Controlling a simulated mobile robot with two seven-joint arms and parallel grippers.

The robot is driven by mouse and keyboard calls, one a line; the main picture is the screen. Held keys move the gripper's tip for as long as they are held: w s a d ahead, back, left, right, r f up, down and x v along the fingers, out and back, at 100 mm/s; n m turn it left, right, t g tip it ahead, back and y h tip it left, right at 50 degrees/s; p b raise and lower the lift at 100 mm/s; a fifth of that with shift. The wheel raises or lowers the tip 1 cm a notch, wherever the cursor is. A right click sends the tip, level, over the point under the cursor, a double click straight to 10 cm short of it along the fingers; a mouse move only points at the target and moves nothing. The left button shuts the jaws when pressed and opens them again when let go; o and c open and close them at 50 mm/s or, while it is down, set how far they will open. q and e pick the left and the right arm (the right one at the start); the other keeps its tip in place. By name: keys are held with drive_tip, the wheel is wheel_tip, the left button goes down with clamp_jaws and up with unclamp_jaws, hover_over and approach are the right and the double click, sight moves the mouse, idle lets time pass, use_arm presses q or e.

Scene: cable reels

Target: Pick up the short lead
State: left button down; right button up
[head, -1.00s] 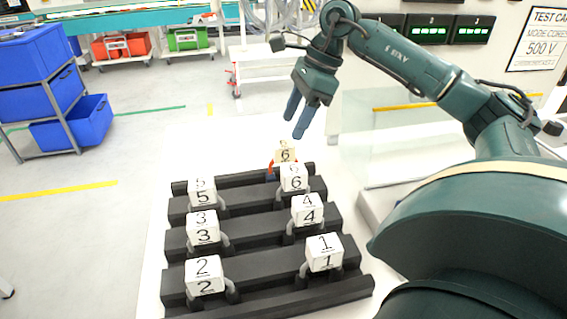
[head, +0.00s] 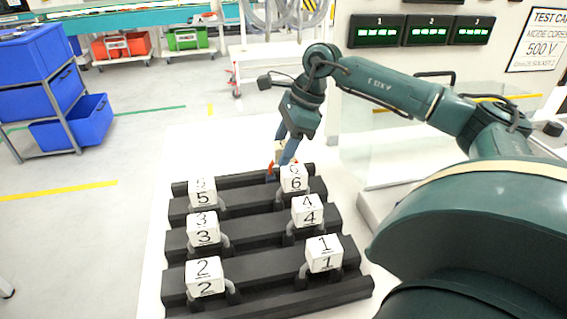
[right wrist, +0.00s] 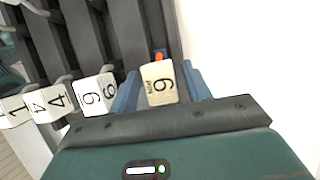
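In the right wrist view the blue fingers of my right gripper (right wrist: 160,92) stand apart, one on each side of the tag. I see no clear grip on it. My left gripper is out of view.
A black rack (head: 260,260) on a white table holds several white numbered blocks. The white block 6 (head: 293,180) is close in front of my right gripper; block 5 (head: 202,193) is to the left. A clear panel (head: 390,150) stands right of the rack.

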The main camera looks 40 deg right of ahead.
drive_tip(key=c, duration=0.9)
drive_tip(key=shift+r, duration=0.1)
wheel_tip(320, 180, up, 12)
drive_tip(key=p, duration=0.3)
drive_tip(key=shift+r, duration=0.1)
